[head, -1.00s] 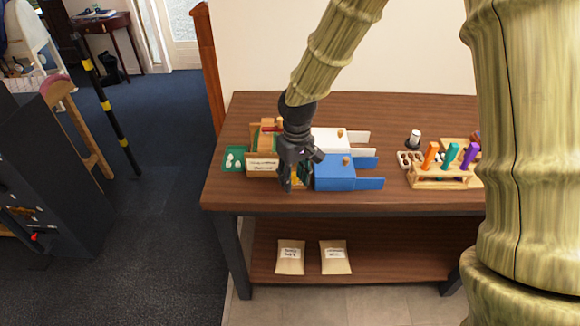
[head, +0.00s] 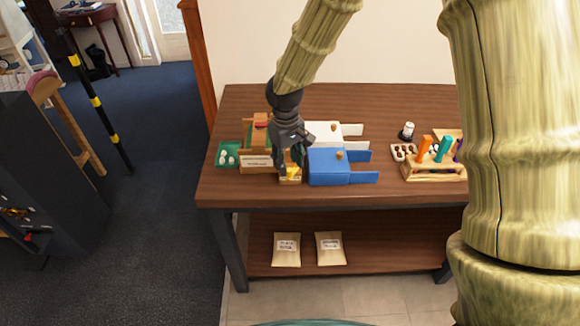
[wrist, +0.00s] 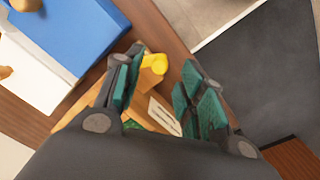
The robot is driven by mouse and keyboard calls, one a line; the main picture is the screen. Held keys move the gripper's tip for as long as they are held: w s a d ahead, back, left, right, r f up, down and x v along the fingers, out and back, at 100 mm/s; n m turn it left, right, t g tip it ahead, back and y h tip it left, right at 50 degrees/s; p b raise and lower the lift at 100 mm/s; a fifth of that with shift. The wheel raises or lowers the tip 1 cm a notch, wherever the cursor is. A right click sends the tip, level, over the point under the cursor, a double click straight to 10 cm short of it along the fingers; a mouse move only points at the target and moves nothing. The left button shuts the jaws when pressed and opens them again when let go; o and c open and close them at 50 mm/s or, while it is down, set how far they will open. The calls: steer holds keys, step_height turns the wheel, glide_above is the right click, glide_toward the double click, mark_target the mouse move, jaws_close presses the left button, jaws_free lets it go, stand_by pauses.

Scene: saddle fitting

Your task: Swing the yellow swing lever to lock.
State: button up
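The yellow swing lever (wrist: 155,63) shows in the wrist view just beyond and between my open fingertips, on a light wooden block. In the head view the yellow lever (head: 292,173) is partly covered, at the front of the table between the labelled wooden box and the blue block. My gripper (head: 293,160) points down over it. In the wrist view my gripper (wrist: 160,85) has its two teal-padded fingers apart, with nothing held between them. I cannot tell whether a finger touches the lever.
A blue block (head: 328,168) and a white block (head: 322,132) stand close on the right. A labelled wooden box (head: 257,163) and a green tray (head: 228,155) are on the left. A wooden rack (head: 436,170) stands further right. The table's front edge is close.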

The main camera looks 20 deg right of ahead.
mark_target(289, 170)
steer(key=shift+d+f+p, duration=0.1)
steer(key=shift+f+p, duration=0.2)
steer(key=shift+f, duration=1.5)
steer(key=shift+c, duration=0.2)
jaws_close()
